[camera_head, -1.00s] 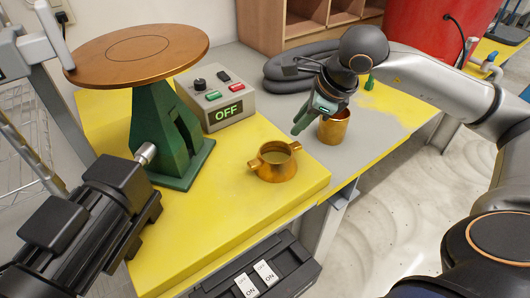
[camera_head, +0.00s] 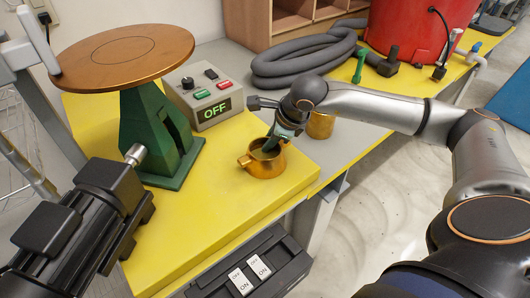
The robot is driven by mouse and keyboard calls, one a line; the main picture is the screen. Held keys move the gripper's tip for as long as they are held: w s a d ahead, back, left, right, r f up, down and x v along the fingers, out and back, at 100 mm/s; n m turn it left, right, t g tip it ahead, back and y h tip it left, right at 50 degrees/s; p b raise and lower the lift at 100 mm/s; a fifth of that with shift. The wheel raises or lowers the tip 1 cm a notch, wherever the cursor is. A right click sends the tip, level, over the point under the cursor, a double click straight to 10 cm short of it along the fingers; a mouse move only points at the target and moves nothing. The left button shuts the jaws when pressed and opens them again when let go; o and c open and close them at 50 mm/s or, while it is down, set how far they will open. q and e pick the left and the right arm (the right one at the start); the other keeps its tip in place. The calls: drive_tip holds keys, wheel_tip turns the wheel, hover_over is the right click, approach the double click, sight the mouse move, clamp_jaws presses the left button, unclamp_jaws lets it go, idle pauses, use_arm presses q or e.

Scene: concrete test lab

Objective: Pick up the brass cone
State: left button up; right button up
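Two brass-coloured pieces stand on the bench, and I cannot tell which is the brass cone. A brass cup with side lugs (camera_head: 263,164) stands upright near the yellow top's right edge. A plain brass cup, slightly tapered (camera_head: 320,126), stands behind it on the grey surface, partly hidden by my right arm. My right gripper (camera_head: 273,143) points down at the lugged cup, its fingertips overlapping the cup's mouth. I cannot tell whether they touch it or how far apart the fingers are. My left gripper is not in view.
A green pedestal with a round copper-coloured top (camera_head: 125,52) and an OFF control box (camera_head: 205,98) stand left and behind. A grey hose (camera_head: 300,62) and red drum (camera_head: 415,30) are at the back. Black machinery (camera_head: 85,220) fills the lower left. The front yellow surface is clear.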

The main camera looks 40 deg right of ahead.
clamp_jaws()
drive_tip(key=shift+r, duration=0.1)
idle(1.2)
